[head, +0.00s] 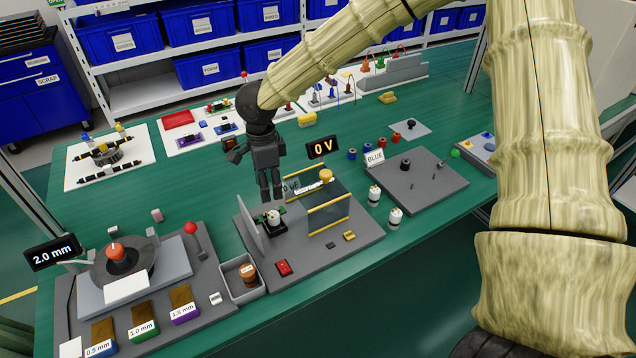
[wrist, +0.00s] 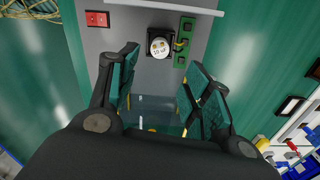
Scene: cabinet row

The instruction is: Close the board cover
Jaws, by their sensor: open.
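The board cover (head: 330,208) looks like a clear, tinted panel with yellow bars along its edges. It stands up from the grey board station (head: 352,240), to the right of a small board holding a white-topped cylindrical part (head: 273,217). A yellow knob (head: 326,176) shows at its upper edge. My gripper (head: 271,196) points down just left of the cover, above the cylindrical part. In the wrist view my gripper (wrist: 163,75) is open, with nothing held. The cylindrical part (wrist: 159,47) and green board (wrist: 185,40) lie beyond the fingertips. A clear panel (wrist: 153,108) shows between the fingers; contact cannot be told.
A pale upright panel (head: 250,225) stands at the station's left. A red switch (head: 283,268) is at its front. A "0 V" display (head: 323,147) stands behind. White-capped cylinders (head: 374,195) stand to the right. A grey bin (head: 240,280) sits left.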

